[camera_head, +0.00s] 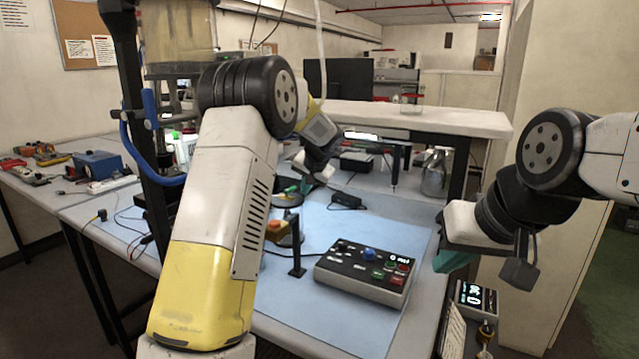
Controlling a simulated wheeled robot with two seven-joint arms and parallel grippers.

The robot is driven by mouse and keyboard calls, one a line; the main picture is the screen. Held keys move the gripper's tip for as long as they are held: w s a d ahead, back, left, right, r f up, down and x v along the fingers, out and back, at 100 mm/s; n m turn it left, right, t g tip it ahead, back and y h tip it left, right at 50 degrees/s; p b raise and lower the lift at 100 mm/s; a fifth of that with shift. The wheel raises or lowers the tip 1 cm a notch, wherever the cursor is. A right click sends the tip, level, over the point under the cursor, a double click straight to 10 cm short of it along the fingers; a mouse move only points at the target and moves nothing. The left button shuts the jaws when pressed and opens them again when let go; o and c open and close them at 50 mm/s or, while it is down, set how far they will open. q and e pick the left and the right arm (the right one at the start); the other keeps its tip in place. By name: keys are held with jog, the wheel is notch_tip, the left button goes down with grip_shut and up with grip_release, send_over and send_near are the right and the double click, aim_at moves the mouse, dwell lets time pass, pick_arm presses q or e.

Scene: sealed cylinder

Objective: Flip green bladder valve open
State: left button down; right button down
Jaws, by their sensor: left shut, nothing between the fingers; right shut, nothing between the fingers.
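I cannot make out the green bladder valve for certain. A small bright green spot (176,134) shows beside the black post at the left, partly hidden behind my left arm, and I cannot tell what it is. The apparatus there has a cloudy tank (175,28) on top and a blue curved handle (150,103) on its post. My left gripper (307,184) is shut and empty, reaching over the far part of the bench beyond the elbow. My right gripper (456,261) is shut and empty, above the bench's right edge, right of the control box.
A black control box (365,272) with coloured buttons lies on the blue mat (345,228). A small black stand (297,252) is left of it. A display unit (476,300) sits at the right edge. A side table (35,184) at left holds tools.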

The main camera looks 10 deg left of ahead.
aim_at(294, 187)
pick_arm(q)
jog(key=shift+w+a, duration=0.2)
jog(key=shift+a, duration=0.4)
jog(key=shift+w+a, duration=0.2)
jog(key=shift+a, duration=0.4)
jog(key=shift+w+n+g+y, duration=0.3)
jog(key=shift+n+y, duration=0.2)
jog(key=shift+n, duration=0.3)
jog(key=n, duration=0.1)
jog(key=w+n+g+y, duration=0.1)
jog(key=shift+a+n, duration=0.15)
jog(key=shift+n, duration=0.25)
jog(key=n+g, duration=0.1)
jog(key=n, duration=0.1)
jog(key=w+a+n+g+y, duration=0.1)
jog(key=n, duration=0.1)
jog(key=shift+a+n+g+y, duration=0.15)
jog(key=shift+n+g+y, duration=0.15)
jog(key=shift+n+g, duration=0.1)
jog(key=shift+w+a, duration=0.1)
jog(key=shift+a, duration=0.2)
jog(key=shift+w+a, duration=0.25)
jog(key=shift+a, duration=0.7)
